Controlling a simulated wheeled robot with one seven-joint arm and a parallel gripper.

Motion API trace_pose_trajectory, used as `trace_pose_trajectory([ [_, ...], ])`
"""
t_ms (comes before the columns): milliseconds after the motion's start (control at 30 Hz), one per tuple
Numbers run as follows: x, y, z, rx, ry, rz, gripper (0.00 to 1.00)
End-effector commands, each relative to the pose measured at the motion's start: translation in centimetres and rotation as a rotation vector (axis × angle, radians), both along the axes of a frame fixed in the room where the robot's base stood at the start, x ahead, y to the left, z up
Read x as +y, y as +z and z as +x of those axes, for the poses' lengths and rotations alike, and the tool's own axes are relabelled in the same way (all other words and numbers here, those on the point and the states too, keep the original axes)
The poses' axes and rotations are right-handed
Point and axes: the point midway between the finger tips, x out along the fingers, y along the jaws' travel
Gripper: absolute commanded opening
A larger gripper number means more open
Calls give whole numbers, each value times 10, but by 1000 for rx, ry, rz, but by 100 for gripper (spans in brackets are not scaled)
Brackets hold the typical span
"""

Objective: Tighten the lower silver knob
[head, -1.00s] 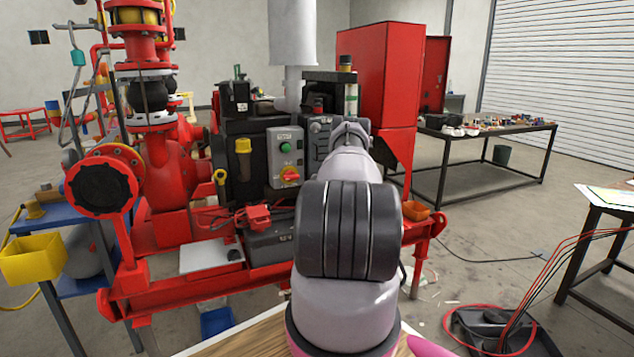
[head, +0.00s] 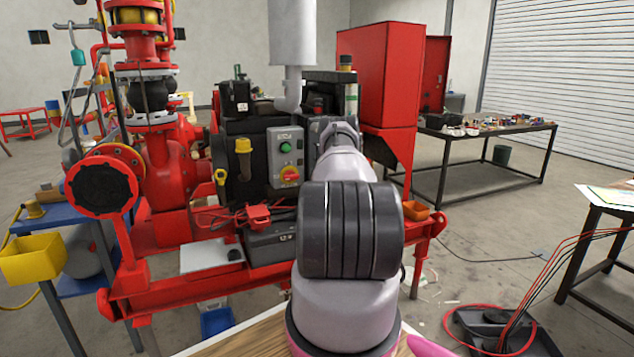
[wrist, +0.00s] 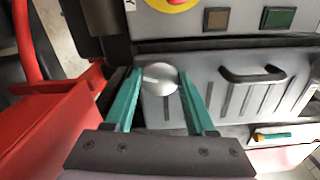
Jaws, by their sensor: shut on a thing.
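The silver knob (wrist: 160,79) is a round, shiny disc on a grey panel in the wrist view. My gripper (wrist: 161,82) has its two teal fingers on either side of the knob, at its left and right edges, shut on it. In the head view my arm covers the knob and the gripper, so neither shows there. Whether this is the lower of two silver knobs cannot be told, as only one shows.
In the wrist view a black handle (wrist: 252,74) is right of the knob, and a red-and-yellow switch (wrist: 177,3) is above. A red part (wrist: 50,120) is close at left. In the head view the red skid frame (head: 190,285) surrounds the machinery.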

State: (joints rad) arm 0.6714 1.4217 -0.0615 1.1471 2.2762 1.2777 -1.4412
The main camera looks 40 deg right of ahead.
Motion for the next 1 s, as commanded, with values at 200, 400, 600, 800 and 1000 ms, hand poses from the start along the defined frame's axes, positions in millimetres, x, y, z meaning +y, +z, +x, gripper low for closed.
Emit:
trace_pose_trajectory([
  [200, 0, -3, -1, 36, 0, -129, 0],
  [400, 0, -2, -1, 51, 1, -199, 0],
  [600, 0, -2, -1, 57, -1, -228, 0],
  [800, 0, -2, -1, 59, -1, -233, 0],
  [1000, 0, -2, -1, 58, -1, -232, 0],
])
